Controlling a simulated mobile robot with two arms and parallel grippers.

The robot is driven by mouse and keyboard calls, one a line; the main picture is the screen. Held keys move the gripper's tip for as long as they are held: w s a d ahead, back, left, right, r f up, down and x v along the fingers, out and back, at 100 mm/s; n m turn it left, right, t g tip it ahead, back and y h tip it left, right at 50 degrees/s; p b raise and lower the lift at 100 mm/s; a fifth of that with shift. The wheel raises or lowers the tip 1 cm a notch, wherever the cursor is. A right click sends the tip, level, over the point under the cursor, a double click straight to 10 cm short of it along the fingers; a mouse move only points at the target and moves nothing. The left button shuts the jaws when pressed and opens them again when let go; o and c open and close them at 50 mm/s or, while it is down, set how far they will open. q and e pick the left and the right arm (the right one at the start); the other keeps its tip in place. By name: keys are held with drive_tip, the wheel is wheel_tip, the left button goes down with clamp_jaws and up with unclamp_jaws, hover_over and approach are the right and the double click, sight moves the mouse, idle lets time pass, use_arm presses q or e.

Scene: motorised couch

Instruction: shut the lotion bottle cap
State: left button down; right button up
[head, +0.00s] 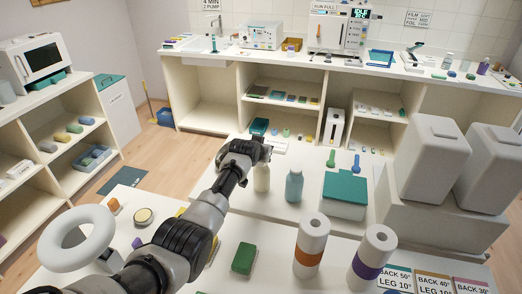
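Two bottles stand side by side on the white surface in the middle of the head view. One is a cream-white bottle (262,180), the other a blue bottle (294,187) just to its right. No label is readable, so I cannot tell for sure which is the lotion bottle. My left gripper (262,150) is at the top of the cream-white bottle and hides its cap. Whether it touches the bottle, and whether its fingers are open or shut, is too small and dark to see. My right gripper is not in view.
A white box with a teal lid (345,190) stands right of the bottles. In front are an orange-banded roll (311,248), a purple-banded roll (371,260) and a green block (244,258). Large grey cushions (428,158) fill the right side.

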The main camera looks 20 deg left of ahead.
use_arm(q)
drive_tip(key=shift+s+f, duration=0.1)
drive_tip(key=shift+f, duration=0.25)
drive_tip(key=c, duration=1.3)
unclamp_jaws()
drive_tip(key=shift+o, duration=1.5)
drive_tip(key=shift+w, duration=0.2)
drive_tip(key=shift+s+r, duration=0.1)
drive_tip(key=shift+r, duration=0.1)
drive_tip(key=shift+s+r, duration=0.3)
drive_tip(key=v, duration=0.9)
drive_tip(key=shift+s+r, duration=0.2)
drive_tip(key=shift+s, duration=0.05)
drive_tip(key=shift+a, duration=0.15)
